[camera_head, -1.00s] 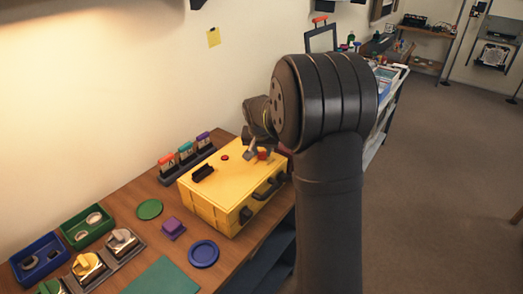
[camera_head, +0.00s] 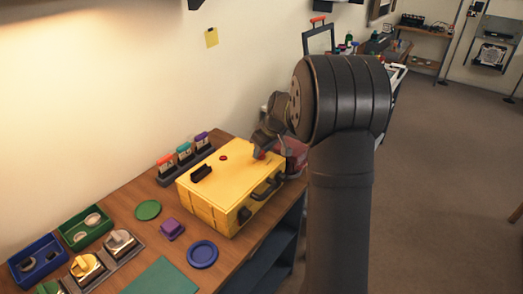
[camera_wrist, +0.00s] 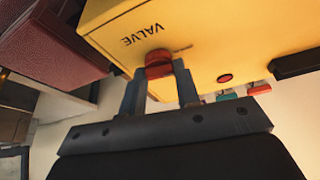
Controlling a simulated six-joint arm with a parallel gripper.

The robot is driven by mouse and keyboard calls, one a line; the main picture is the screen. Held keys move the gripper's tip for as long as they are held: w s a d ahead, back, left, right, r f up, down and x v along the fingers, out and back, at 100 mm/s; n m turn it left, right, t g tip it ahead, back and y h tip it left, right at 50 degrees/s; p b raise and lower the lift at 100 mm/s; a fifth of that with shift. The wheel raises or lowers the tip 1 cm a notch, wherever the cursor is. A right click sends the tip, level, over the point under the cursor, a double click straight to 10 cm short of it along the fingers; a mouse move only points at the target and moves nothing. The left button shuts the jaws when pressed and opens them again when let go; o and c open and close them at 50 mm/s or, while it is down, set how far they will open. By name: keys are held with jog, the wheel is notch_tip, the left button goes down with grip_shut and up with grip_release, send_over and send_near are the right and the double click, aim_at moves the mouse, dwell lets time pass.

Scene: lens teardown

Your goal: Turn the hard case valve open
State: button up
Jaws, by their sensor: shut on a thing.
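The yellow hard case (camera_head: 222,187) stands closed on the wooden bench. Its red valve knob (camera_wrist: 159,64) sits on the face marked "VALVE", and a thin line is marked beside it in the wrist view. My gripper (camera_wrist: 160,72) is shut on the valve knob, with one finger on each side of it. In the head view my gripper (camera_head: 260,153) is at the far right corner of the case top, partly hidden by my arm. A smaller red button (camera_head: 223,158) and a black handle-like block (camera_head: 201,172) are also on the case top.
Coloured tabs in a black rack (camera_head: 183,158) stand behind the case. A purple block (camera_head: 172,229), green disc (camera_head: 148,210) and blue dish (camera_head: 202,254) lie at its left and front. A dark red box (camera_wrist: 55,45) is close beside the case.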

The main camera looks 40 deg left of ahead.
jog(key=shift+n+g, duration=0.4)
jog(key=shift+n, duration=0.4)
jog(key=o, duration=1)
jog(key=shift+c, duration=0.2)
jog(key=v, duration=1.7)
jog(key=shift+r, duration=0.2)
jog(key=shift+w+f, duration=0.1)
jog(key=x, duration=1.7)
jog(key=shift+f, duration=0.15)
